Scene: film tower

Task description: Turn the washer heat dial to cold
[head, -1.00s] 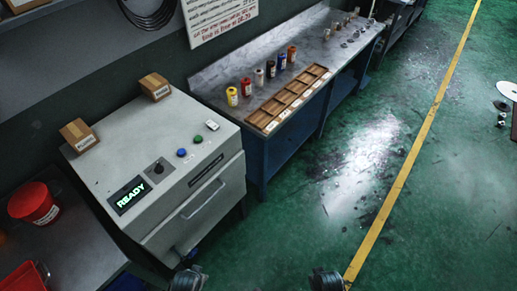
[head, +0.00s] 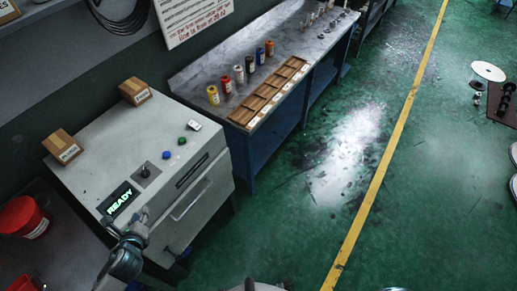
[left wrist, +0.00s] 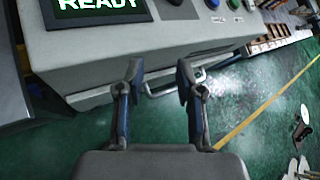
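The washer is a pale grey box (head: 110,140) at the left, with a lit READY display (head: 119,199). Its heat dial is a black knob on a dark square plate (head: 145,172), right of the display. The dial shows only partly at the top edge of the left wrist view (left wrist: 174,4), and its setting is too small to read. My left gripper (head: 135,222) is at the washer's front, just below the display and apart from the dial. In the left wrist view its two fingers (left wrist: 159,82) are spread with nothing between them. My right gripper is not in view.
Blue (head: 167,155) and green (head: 182,141) buttons sit right of the dial. Two cardboard boxes (head: 135,92) stand on the washer's back edge. A handle (head: 192,200) juts from its front. A bench (head: 330,48) holds canisters and a wooden tray. The green floor in front is open.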

